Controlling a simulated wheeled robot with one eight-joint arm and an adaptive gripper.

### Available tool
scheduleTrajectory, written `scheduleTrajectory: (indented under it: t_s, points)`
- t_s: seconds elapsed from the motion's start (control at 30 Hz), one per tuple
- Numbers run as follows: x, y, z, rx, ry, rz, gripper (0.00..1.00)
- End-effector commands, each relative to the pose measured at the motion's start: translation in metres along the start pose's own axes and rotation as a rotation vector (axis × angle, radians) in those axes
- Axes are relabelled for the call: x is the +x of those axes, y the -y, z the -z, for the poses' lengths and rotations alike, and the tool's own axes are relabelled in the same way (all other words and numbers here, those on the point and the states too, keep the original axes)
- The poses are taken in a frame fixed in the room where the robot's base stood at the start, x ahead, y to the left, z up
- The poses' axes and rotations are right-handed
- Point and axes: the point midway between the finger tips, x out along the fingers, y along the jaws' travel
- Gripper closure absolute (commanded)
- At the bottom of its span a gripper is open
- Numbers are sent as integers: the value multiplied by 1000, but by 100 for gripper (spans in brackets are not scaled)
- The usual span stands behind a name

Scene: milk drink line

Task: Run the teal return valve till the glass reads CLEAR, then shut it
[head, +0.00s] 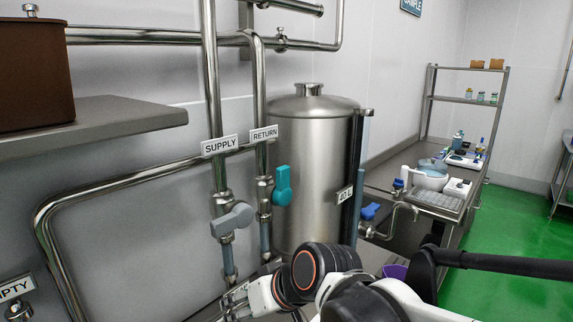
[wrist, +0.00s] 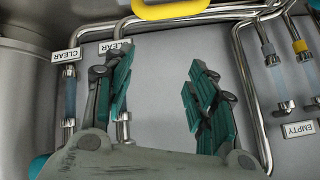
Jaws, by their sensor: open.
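The teal return valve handle (head: 282,185) stands roughly upright beside its pipe, below the RETURN sign (head: 264,134) in the head view. A bluish sight glass (head: 265,236) is on the pipe below it.
The grey supply valve handle (head: 232,220) lies across the pipe left of the return pipe. A steel tank (head: 305,150) stands close behind. An EMPTY sign (wrist: 298,130), more pipes and a yellow handle (wrist: 180,10) are in the wrist view. A blue valve (head: 370,211) is to the right.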

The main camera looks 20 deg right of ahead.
Motion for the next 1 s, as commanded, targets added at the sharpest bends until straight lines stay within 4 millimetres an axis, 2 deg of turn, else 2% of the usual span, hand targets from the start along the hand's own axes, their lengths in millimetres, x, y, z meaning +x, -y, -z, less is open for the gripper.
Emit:
scheduleTrajectory:
  t_s: [0.03, 0.1, 0.37, 0.47, 0.67, 0.77, 0.9, 1.0]
  points:
    - [4, 4, 13, 7, -8, 34, 48]
    - [10, 7, 26, 14, -20, 82, 48]
    - [23, 12, 61, 2, -79, 262, 48]
    - [23, 6, 79, -14, -129, 328, 48]
    - [-6, -44, 125, -86, -319, 358, 48]
    - [-30, -72, 146, -136, -429, 334, 48]
    - [-69, -121, 173, -214, -596, 274, 48]
    - [-97, -150, 184, -269, -698, 219, 48]
